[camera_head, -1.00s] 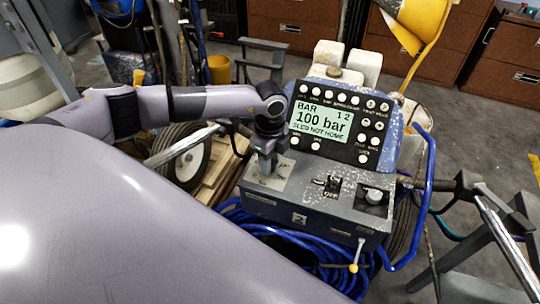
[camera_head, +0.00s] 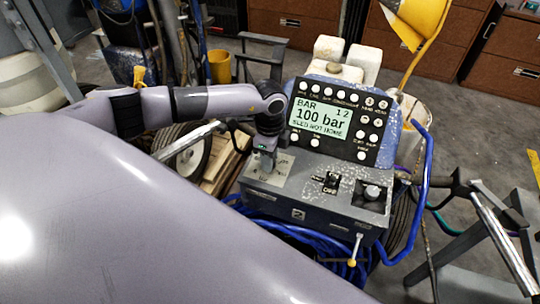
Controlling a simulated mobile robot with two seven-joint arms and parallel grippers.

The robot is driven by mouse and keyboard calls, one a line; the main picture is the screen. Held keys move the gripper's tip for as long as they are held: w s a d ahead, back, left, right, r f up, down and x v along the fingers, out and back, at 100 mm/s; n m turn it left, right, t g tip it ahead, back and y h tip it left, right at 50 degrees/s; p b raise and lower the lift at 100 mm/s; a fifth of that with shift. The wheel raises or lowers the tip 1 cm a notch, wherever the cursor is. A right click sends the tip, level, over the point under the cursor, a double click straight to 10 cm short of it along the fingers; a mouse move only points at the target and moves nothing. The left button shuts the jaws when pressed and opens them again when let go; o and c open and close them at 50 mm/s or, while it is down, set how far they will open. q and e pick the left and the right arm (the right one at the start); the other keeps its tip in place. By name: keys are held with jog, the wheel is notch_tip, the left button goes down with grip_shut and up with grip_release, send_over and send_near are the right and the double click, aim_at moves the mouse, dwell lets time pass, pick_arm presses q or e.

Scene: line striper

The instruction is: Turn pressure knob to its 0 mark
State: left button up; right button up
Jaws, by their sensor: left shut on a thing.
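The line striper's control box (camera_head: 310,200) stands ahead of me, with a screen (camera_head: 319,119) reading "BAR", "100 bar" and "SLED NOT HOME". My left gripper (camera_head: 266,160) points down over a worn pale plate (camera_head: 268,175) at the left of the box top. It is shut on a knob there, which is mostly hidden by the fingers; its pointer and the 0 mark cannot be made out. Another knob (camera_head: 372,192), dark with a pale top, sits at the right of the box top. A switch (camera_head: 331,180) marked "OFF" lies between them. My right gripper does not show.
Blue hose (camera_head: 290,236) coils below the box, and a blue tube frame (camera_head: 424,190) rises at its right. A lever with a yellow tip (camera_head: 354,250) hangs at the front. A wheel (camera_head: 187,158) stands left of the box.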

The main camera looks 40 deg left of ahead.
pick_arm(q)
jog(key=o, duration=1)
jog(key=shift+o, duration=0.2)
jog(key=shift+r, duration=0.15)
notch_tip(320, 180, up, 7)
jog(key=shift+a+b, duration=0.1)
jog(key=shift+b, duration=0.25)
